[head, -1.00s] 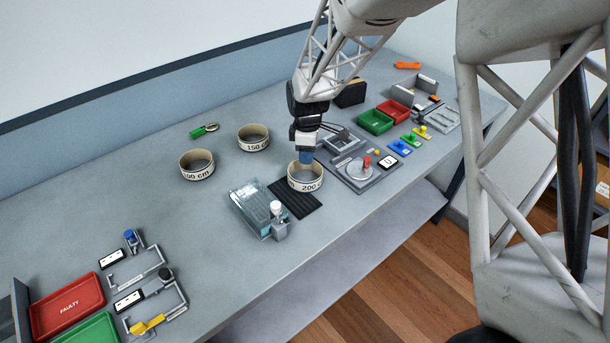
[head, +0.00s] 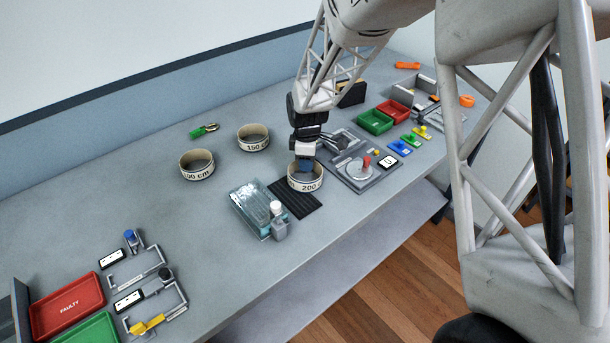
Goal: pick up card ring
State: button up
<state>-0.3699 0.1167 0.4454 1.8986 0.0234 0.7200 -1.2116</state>
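Three card-like rings with printed lengths stand on the grey bench. The ring marked 200 (head: 305,184) is nearest the front, the ring marked 150 (head: 253,144) is behind it, and the ring marked 100 cm (head: 196,171) is at the left. My gripper (head: 305,166) points down at the 200 ring, with its blue tip inside or just behind the front wall. The rim hides the fingertip ends, so I cannot tell whether they touch the ring or how far apart they are. A green tag with a small metal ring (head: 205,131) lies at the back.
Green (head: 375,122) and red (head: 394,111) bins stand farther right.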

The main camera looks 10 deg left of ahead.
grip_shut()
jog(key=shift+r, duration=0.1)
jog(key=shift+r, duration=0.7)
notch_tip(320, 180, up, 2)
jog(key=shift+r, duration=0.1)
jog(key=s+d, duration=0.2)
jog(key=s, duration=0.3)
jog(key=s+d, duration=0.1)
jog(key=s, duration=0.4)
jog(key=s+d+r, duration=0.1)
jog(key=s+d, duration=0.1)
jog(key=s, duration=0.3)
jog(key=shift+d+r, duration=0.1)
jog(key=shift+d, duration=0.25)
